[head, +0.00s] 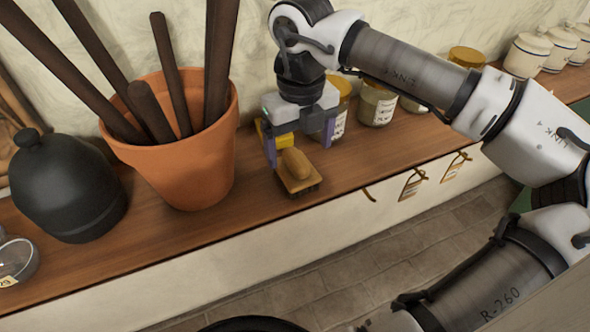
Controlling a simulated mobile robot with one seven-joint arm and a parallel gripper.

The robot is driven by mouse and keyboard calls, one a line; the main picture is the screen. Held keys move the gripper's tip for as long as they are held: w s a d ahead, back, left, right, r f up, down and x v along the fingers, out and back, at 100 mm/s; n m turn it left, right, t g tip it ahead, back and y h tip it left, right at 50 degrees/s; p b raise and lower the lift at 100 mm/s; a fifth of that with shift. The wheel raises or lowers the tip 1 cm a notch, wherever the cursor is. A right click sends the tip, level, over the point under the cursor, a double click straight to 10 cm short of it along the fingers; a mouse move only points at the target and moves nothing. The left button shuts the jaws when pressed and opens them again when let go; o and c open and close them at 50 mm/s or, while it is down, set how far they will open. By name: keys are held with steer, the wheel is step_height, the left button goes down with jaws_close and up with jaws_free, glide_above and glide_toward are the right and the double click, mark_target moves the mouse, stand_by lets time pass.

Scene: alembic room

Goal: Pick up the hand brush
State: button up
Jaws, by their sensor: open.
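The hand brush (300,183) lies on the wooden shelf near its front edge, with a tan rounded wooden top and dark bristles below. My gripper (299,150) points down over it, its two purple-grey fingers spread apart. The left finger is close to the brush's left side; the right finger is to the right of and behind it in the picture. I cannot tell whether either finger touches the brush. The far end of the brush is partly hidden by the gripper.
A terracotta pot (190,165) with several dark rods stands close left of the gripper. A dark lidded jar (65,190) is farther left. Labelled jars (377,103) stand behind on the right. A yellow item (281,140) is just behind the brush. The shelf's front edge is close.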

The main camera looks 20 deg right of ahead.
mark_target(297, 169)
steer(key=f, duration=0.2)
steer(key=f+b, duration=0.1)
steer(key=f, duration=0.1)
steer(key=f+b, duration=0.1)
steer(key=f, duration=0.2)
steer(key=shift+w+a+f, duration=0.1)
steer(key=shift+w+a, duration=0.05)
steer(key=shift+w, duration=0.1)
steer(key=c, duration=1.1)
